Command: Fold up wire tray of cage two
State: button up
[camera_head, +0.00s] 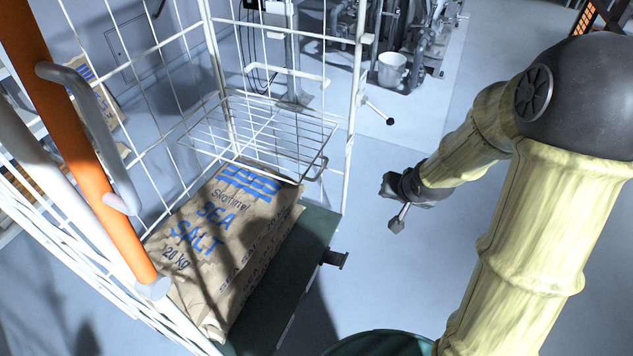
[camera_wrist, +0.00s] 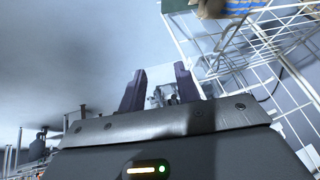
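The wire tray (camera_head: 262,128) is a white wire grid, folded down roughly level inside a white wire cage (camera_head: 209,45). Its front right corner has a small curved loop (camera_head: 318,168). A brown paper sack of sea salt (camera_head: 230,240) lies on the cage's green base (camera_head: 308,236), below and in front of the tray. My gripper (camera_head: 393,205) is right of the cage, in free air and apart from the tray. In the wrist view my gripper (camera_wrist: 160,88) has its two dark fingers spread, with nothing held between them. White wires (camera_wrist: 245,45) show at upper right there; I cannot tell which are the tray's.
An orange post (camera_head: 75,130) with a grey handle stands close at the left. A latch lever (camera_head: 378,112) sticks out from the cage's right upright, and a dark bracket (camera_head: 334,258) from its base. A white bucket (camera_head: 392,70) stands behind.

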jog(key=w+a+f+m+t+y+b, duration=0.2)
jog(key=w+a+f+y+b, duration=0.2)
jog(key=w+f+y+b, duration=0.1)
jog(key=w+a+f+m+t+y+b, duration=0.2)
jog(key=w+a+f+m+y+b, duration=0.1)
jog(key=w+f+b, duration=0.4)
jog(key=shift+w+a+f+y+b, duration=0.15)
jog(key=shift+a+f+y+b, duration=0.25)
jog(key=shift+f+y, duration=0.65)
jog(key=shift+w+a+r, duration=0.1)
jog(key=shift+a, duration=0.05)
jog(key=b+x, duration=0.2)
jog(key=x, duration=1.5)
jog(key=shift+r, duration=0.3)
jog(key=shift+w, duration=0.15)
jog(key=c, duration=0.5)
jog(key=shift+f, duration=0.1)
grip_shut()
